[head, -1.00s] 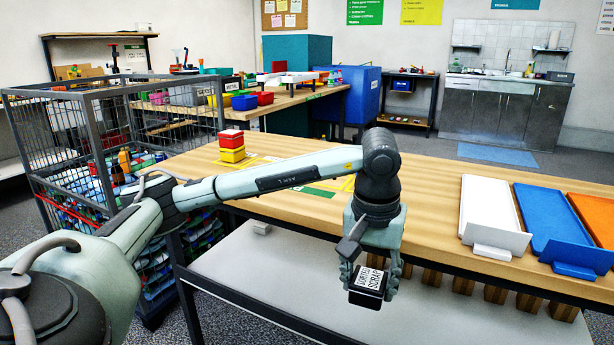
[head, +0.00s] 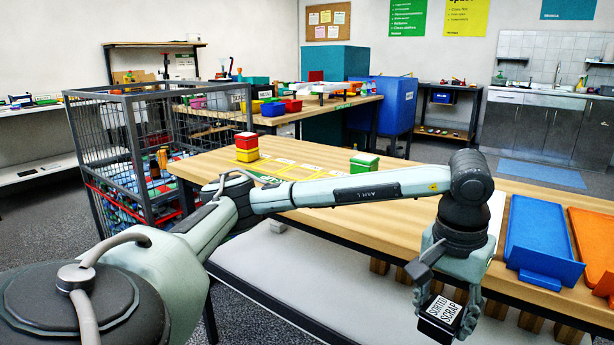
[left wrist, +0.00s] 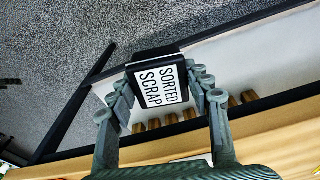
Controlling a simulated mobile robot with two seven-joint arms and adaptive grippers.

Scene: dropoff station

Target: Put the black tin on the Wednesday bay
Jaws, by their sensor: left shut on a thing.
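My left gripper (head: 449,305) is shut on a black tin (head: 434,330) with a white label reading "SORTED SCRAP". It holds the tin in the air off the front edge of the table. In the left wrist view the tin (left wrist: 157,55) sits between the two fingers. The bays are yellow-outlined areas (head: 290,168) on the wooden table top, partly hidden behind my left arm; their day names are too small to read. A red and yellow stack (head: 247,148) stands at the left bays, and a green box (head: 364,162) stands farther right. My right gripper is not in view.
A blue tray (head: 535,235) and an orange tray (head: 597,240) lie on the table's right part; a white tray is mostly hidden behind my gripper. A wire cage (head: 105,150) with mixed items stands left of the table. A pale shelf (head: 300,270) runs below the table top.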

